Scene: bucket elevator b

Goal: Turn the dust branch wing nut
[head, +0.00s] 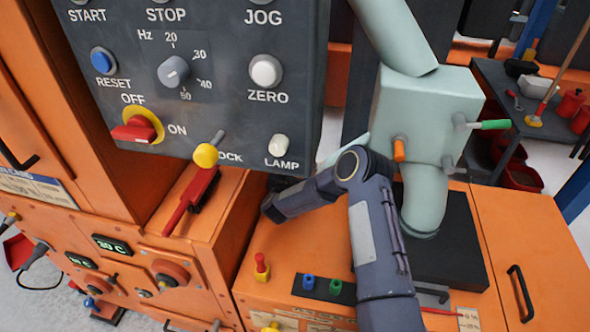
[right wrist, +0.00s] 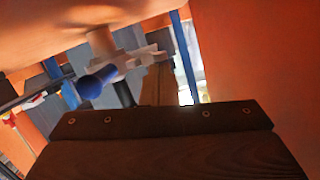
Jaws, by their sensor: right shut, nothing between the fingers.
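A pale green duct box (head: 425,115) with round pipes stands right of the control panel. It carries an orange knob (head: 399,149) and a grey fitting with a green handle (head: 494,125). I cannot tell which part is the dust branch wing nut. My right arm rises in front of the box and bends left below the panel; its gripper is not clear there. In the right wrist view my right gripper (right wrist: 158,98) is shut and empty. Ahead and left of it is a grey fitting with a blue round end (right wrist: 97,82), apparently apart from it. My left gripper is out of view.
The grey control panel (head: 220,105) overhangs the bent arm. A red brush (head: 191,201) lies on the orange ledge left of it. Orange cabinets with small knobs fill the front. A dark bench (head: 515,95) with red containers stands back right.

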